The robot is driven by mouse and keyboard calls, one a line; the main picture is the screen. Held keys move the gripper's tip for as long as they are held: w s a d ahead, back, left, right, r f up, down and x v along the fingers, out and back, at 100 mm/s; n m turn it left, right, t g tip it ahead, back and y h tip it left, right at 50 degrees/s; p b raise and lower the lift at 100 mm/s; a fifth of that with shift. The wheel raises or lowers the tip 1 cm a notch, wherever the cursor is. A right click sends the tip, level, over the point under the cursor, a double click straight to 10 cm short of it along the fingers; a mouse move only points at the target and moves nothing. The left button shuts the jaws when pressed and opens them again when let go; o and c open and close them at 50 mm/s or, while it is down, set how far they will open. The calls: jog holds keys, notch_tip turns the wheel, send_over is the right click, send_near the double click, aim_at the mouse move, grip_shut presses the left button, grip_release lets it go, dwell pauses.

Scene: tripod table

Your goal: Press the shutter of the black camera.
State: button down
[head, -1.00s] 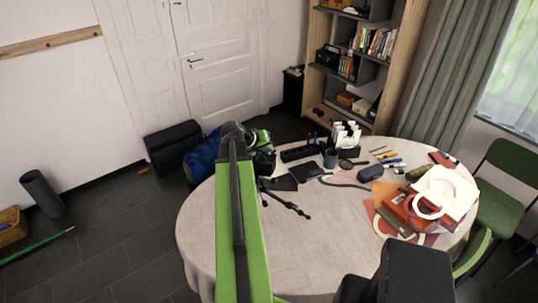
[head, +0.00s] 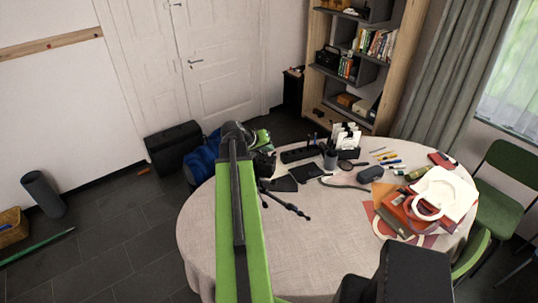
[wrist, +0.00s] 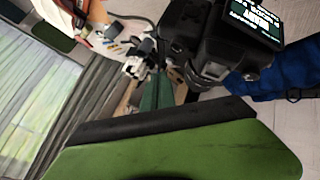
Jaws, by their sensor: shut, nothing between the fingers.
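The black camera (wrist: 205,38) fills the upper right of the wrist view, with a lit screen showing white and green text. In the head view the camera (head: 265,163) is a dark shape partly hidden by my arm, above dark tripod legs (head: 288,203) on the table. My gripper shows in the wrist view as narrow green fingers (wrist: 157,82), shut and empty, just left of the camera. I cannot tell whether they touch it. In the head view my gripper (head: 262,137) is a small green shape by the camera. I cannot make out the shutter button.
The round table (head: 300,250) has a pale cloth, clear at the front. A blue bag (head: 203,157) stands behind the table's left edge.

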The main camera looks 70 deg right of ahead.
notch_tip(320, 180, up, 5)
jog(key=p, duration=0.5)
dwell(0.8)
